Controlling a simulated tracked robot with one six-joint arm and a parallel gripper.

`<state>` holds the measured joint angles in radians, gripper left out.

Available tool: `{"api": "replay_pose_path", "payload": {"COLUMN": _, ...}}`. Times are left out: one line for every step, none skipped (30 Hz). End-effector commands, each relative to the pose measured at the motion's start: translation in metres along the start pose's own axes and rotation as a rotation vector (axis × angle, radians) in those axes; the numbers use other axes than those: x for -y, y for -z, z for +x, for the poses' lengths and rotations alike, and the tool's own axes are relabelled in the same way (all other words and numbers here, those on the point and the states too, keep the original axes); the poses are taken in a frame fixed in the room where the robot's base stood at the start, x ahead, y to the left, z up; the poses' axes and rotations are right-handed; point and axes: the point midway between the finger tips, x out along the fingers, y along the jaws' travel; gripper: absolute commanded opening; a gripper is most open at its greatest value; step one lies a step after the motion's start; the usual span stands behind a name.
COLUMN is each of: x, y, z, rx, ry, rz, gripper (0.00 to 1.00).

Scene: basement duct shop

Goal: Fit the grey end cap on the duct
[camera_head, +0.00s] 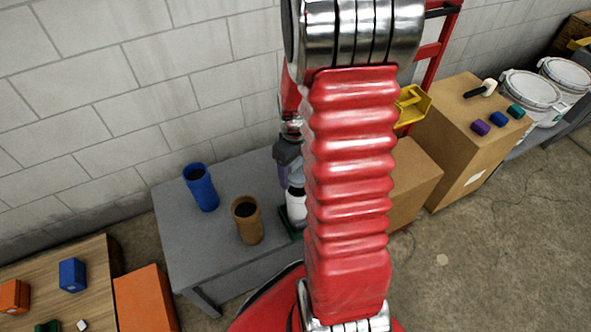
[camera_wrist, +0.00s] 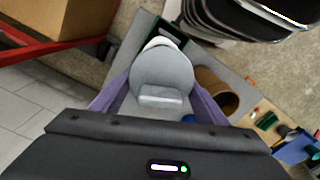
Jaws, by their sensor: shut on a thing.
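The grey end cap (camera_wrist: 160,72) is a round disc with a raised block on its face. My gripper (camera_wrist: 160,84) is shut on it, with a purple finger on each side. In the head view my gripper (camera_head: 289,174) points down over the table, left of my red arm. The white duct (camera_head: 297,206) stands upright on a green base (camera_head: 288,226), partly hidden by my arm. The cap is right above the duct's top. A white edge shows past the cap in the wrist view. I cannot tell whether cap and duct touch.
On the grey table (camera_head: 180,230), a brown tube (camera_head: 247,222) and a blue tube (camera_head: 201,189) stand left of the duct. Cardboard boxes (camera_head: 450,150) and a red frame (camera_head: 428,52) are to the right. A wooden table (camera_head: 60,303) with small blocks is at lower left.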

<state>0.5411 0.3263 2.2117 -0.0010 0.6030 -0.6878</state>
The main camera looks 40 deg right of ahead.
Motion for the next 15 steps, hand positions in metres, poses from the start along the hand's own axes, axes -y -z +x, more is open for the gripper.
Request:
{"api": "replay_pose_path", "payload": {"x": 0.000, "y": 0.000, "z": 0.002, "rx": 0.001, "ry": 0.000, "rz": 0.000, "gripper": 0.45}}
{"api": "replay_pose_path", "payload": {"x": 0.000, "y": 0.000, "z": 0.003, "rx": 0.001, "ry": 0.000, "rz": 0.000, "gripper": 0.45}}
{"api": "replay_pose_path", "payload": {"x": 0.000, "y": 0.000, "z": 0.004, "rx": 0.001, "ry": 0.001, "rz": 0.000, "gripper": 0.45}}
{"api": "replay_pose_path", "payload": {"x": 0.000, "y": 0.000, "z": 0.006, "rx": 0.001, "ry": 0.001, "rz": 0.000, "gripper": 0.45}}
{"api": "replay_pose_path", "payload": {"x": 0.000, "y": 0.000, "z": 0.008, "rx": 0.002, "ry": 0.001, "rz": 0.000, "gripper": 0.45}}
{"api": "replay_pose_path", "payload": {"x": 0.000, "y": 0.000, "z": 0.011, "rx": 0.002, "ry": 0.002, "rz": 0.000, "gripper": 0.45}}
{"api": "replay_pose_path", "payload": {"x": 0.000, "y": -0.001, "z": 0.013, "rx": 0.002, "ry": 0.002, "rz": 0.000, "gripper": 0.45}}
{"api": "replay_pose_path", "payload": {"x": 0.000, "y": 0.000, "z": 0.015, "rx": 0.002, "ry": 0.002, "rz": 0.000, "gripper": 0.45}}
{"api": "replay_pose_path", "payload": {"x": 0.000, "y": 0.000, "z": 0.018, "rx": 0.002, "ry": 0.001, "rz": 0.000, "gripper": 0.45}}
{"api": "replay_pose_path", "payload": {"x": 0.000, "y": 0.000, "z": 0.021, "rx": 0.002, "ry": 0.002, "rz": 0.001, "gripper": 0.45}}
{"api": "replay_pose_path", "payload": {"x": 0.001, "y": -0.001, "z": 0.024, "rx": 0.003, "ry": 0.002, "rz": 0.001, "gripper": 0.45}}
{"api": "replay_pose_path", "payload": {"x": 0.001, "y": -0.001, "z": 0.027, "rx": 0.003, "ry": 0.002, "rz": 0.001, "gripper": 0.45}}
{"api": "replay_pose_path", "payload": {"x": 0.001, "y": -0.001, "z": 0.029, "rx": 0.002, "ry": 0.002, "rz": 0.001, "gripper": 0.45}}
{"api": "replay_pose_path", "payload": {"x": 0.000, "y": 0.000, "z": 0.032, "rx": 0.002, "ry": 0.001, "rz": 0.001, "gripper": 0.45}}
{"api": "replay_pose_path", "payload": {"x": 0.000, "y": 0.000, "z": 0.035, "rx": 0.002, "ry": 0.002, "rz": 0.001, "gripper": 0.45}}
